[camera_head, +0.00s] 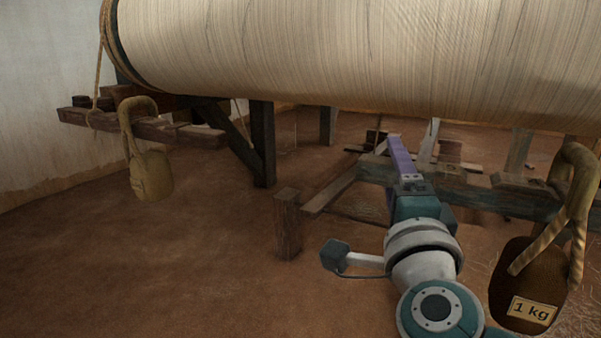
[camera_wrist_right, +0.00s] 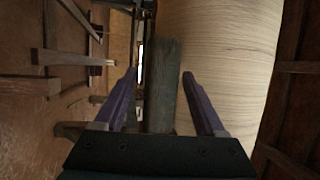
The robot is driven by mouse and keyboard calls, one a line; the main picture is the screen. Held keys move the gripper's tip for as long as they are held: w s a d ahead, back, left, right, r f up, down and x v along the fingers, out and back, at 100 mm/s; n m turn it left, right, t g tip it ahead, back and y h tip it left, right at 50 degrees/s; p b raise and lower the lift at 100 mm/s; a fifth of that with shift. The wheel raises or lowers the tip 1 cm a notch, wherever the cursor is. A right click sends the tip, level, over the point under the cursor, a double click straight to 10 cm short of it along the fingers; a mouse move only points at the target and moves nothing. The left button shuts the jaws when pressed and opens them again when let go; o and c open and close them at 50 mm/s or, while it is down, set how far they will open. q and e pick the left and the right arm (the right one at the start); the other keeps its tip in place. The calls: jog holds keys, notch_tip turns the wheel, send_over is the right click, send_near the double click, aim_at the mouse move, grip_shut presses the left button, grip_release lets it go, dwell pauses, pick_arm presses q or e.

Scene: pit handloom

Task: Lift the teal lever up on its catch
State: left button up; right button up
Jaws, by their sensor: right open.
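My right gripper (camera_head: 395,142) reaches forward below the large warp roll, its purple fingers pointing away from me. In the right wrist view my right gripper (camera_wrist_right: 161,76) is open, with its two fingers well apart. A dull grey-green bar (camera_wrist_right: 162,88), possibly the teal lever, shows between the fingers in that picture, beside the warp roll. I cannot tell whether it lies between the fingers in depth or beyond them, and no contact is visible. I cannot make out a clearly teal lever or its catch in the head view. My left gripper is not in view.
The cream warp roll (camera_head: 350,50) spans the top. A 1 kg weight (camera_head: 527,285) hangs right of my arm, and another weight (camera_head: 152,175) hangs at left from a wooden bar. A short post (camera_head: 288,225) stands left of my gripper. Earth floor at lower left is clear.

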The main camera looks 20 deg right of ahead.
jog(key=shift+w, duration=0.1)
grip_shut()
dwell(0.6)
dwell(0.8)
